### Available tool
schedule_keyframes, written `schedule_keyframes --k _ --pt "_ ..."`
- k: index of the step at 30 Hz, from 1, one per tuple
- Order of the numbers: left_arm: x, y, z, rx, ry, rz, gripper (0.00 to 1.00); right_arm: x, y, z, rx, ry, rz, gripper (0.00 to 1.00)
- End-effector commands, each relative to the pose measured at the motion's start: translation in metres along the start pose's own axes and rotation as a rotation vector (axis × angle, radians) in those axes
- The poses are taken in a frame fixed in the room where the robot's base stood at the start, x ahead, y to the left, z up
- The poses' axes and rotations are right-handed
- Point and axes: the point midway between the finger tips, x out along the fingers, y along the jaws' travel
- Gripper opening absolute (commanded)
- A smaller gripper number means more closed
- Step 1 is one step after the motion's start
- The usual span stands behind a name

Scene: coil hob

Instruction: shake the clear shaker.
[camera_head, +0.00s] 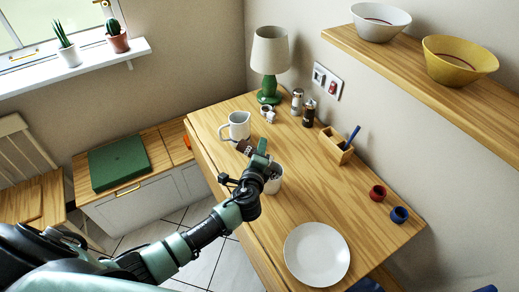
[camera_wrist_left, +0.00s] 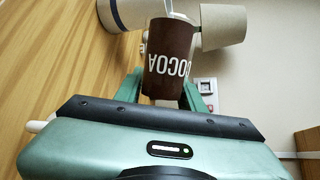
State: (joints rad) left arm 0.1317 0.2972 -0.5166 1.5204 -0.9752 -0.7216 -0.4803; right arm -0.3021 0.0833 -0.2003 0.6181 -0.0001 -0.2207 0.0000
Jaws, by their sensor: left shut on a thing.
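My left gripper (camera_head: 262,160) is shut on a brown container with white COCOA lettering (camera_head: 245,147), held tilted above the table. In the left wrist view the container (camera_wrist_left: 170,58) sits between the two green fingers (camera_wrist_left: 166,90), its lettering upside down. I cannot tell whether its wall is clear. A clear-looking shaker with a grey top (camera_head: 297,101) stands at the back of the table, apart from the gripper. A white mug (camera_head: 275,183) stands beside and partly behind the gripper. My right gripper is not in view.
A white jug (camera_head: 239,125) and green lamp (camera_head: 268,97) stand behind the gripper. A dark grinder (camera_head: 309,113), wooden box (camera_head: 333,150), red pot (camera_head: 377,193) and blue pot (camera_head: 399,215) line the wall side. A white plate (camera_head: 317,254) lies in front. The table's middle right is clear.

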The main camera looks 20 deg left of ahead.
Motion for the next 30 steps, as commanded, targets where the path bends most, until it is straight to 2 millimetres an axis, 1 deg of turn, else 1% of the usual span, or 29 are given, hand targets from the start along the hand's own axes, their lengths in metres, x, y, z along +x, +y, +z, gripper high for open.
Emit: schedule_keyframes --k 4,5,6,7,8,9,10,11,12,13,14,15,18,19,20,22,23,24,25,26,27,28,29,30 --pt "0.000 -0.002 0.001 0.000 0.000 -0.001 0.00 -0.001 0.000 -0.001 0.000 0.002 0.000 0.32" --pt "-0.001 -0.007 0.002 -0.002 -0.001 -0.004 0.00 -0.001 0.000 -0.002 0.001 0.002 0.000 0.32" --pt "-0.005 -0.027 0.009 -0.008 -0.001 -0.012 0.00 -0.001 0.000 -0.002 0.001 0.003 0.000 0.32" --pt "-0.009 -0.042 0.014 -0.009 -0.001 -0.014 0.00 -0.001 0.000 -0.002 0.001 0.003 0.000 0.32" --pt "-0.012 -0.053 0.018 -0.008 -0.002 -0.013 0.00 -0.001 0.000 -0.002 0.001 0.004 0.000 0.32" --pt "-0.014 -0.056 0.018 -0.005 0.001 -0.006 0.00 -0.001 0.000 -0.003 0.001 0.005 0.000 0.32" --pt "-0.013 -0.048 0.016 0.000 0.000 0.002 0.00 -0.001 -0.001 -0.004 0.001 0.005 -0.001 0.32" --pt "-0.009 -0.031 0.011 0.005 0.000 0.010 0.00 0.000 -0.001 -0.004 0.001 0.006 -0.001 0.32" --pt "-0.004 -0.009 0.004 0.008 0.000 0.013 0.00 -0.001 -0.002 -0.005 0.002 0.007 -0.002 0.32" --pt "-0.001 -0.001 0.001 0.006 0.000 0.009 0.00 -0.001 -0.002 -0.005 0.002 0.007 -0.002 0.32" --pt "0.000 0.002 0.000 0.004 0.000 0.006 0.00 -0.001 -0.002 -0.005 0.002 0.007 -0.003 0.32" --pt "0.000 -0.005 0.002 -0.001 -0.001 -0.003 0.00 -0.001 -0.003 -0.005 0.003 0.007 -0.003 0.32" --pt "-0.012 -0.053 0.018 -0.008 -0.002 -0.014 0.00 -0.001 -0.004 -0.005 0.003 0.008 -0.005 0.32" --pt "-0.014 -0.056 0.018 -0.005 0.001 -0.009 0.00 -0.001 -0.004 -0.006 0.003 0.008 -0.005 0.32" --pt "-0.013 -0.052 0.017 -0.002 0.001 -0.001 0.00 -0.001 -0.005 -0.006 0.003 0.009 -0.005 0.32" --pt "-0.005 -0.013 0.005 0.008 0.002 0.014 0.00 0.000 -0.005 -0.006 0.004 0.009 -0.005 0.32" --pt "-0.002 -0.003 0.002 0.007 -0.001 0.011 0.00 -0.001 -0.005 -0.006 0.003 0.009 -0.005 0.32" --pt "0.000 0.002 0.000 0.004 0.000 0.006 0.00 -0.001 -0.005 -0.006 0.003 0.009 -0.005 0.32" --pt "0.000 -0.002 0.001 0.001 -0.001 -0.001 0.00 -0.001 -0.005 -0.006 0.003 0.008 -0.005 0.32" --pt "-0.002 -0.015 0.005 -0.006 -0.002 -0.009 0.00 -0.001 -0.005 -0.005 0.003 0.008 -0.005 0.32" --pt "-0.008 -0.037 0.012 -0.009 -0.001 -0.014 0.00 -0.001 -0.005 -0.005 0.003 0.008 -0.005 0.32" --pt "-0.011 -0.050 0.017 -0.009 -0.002 -0.015 0.00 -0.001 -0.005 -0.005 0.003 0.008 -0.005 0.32" --pt "-0.013 -0.056 0.018 -0.006 0.000 -0.011 0.00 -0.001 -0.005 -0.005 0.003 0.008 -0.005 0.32" --pt "-0.013 -0.052 0.017 -0.002 0.000 -0.001 0.00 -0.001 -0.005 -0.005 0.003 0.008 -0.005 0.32"
